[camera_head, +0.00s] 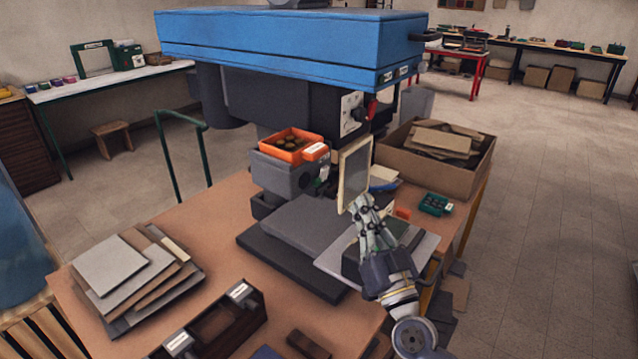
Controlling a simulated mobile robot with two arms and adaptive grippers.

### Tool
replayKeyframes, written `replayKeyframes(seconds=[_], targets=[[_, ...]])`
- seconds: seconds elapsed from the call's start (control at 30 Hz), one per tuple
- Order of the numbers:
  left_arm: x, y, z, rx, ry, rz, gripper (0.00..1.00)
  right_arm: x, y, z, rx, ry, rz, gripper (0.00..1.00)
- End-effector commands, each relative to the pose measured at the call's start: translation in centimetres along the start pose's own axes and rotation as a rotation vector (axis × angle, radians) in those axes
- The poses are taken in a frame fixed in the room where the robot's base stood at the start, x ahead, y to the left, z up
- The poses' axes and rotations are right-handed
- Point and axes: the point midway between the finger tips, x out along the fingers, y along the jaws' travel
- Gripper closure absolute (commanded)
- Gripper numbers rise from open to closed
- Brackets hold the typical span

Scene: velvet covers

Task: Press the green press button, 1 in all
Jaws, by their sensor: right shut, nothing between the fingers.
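The press is a dark machine with a large blue beam (290,45) on top, standing at the table's back. Two small plates sit at the beam's right front end; a small dark-greenish control (388,77) shows there, but it is too small to tell whether it is the green press button. My right gripper (362,203) is shut and empty, pointing up and away, just below a pale upright panel (355,172) at the press's right side. I cannot tell if its tips touch the panel. It is well below the beam end. My left gripper is not in view.
A red lever (372,108) sticks out under the beam. A cardboard box (468,170) and small green tray (436,204) lie right. Stacked sheets (108,264) cover the table's left.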

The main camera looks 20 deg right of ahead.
Motion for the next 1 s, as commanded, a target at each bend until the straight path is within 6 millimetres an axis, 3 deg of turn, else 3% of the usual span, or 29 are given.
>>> replayKeyframes(seconds=[0.2, 0.53, 0.73, 1.0], targets=[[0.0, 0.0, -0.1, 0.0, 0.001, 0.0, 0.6, 0.5, 1.6, -1.5, 0.007, 0.051, 0.057, 1.0], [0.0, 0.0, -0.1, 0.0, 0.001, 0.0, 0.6, 0.5, 1.6, -1.5, 0.008, 0.052, 0.057, 1.0], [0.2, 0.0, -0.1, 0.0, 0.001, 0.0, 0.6, 1.5, 0.9, -0.9, 0.01, 0.054, 0.057, 1.0], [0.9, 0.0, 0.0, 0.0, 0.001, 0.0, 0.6, 4.3, -0.8, 1.0, 0.011, 0.053, 0.056, 1.0]])
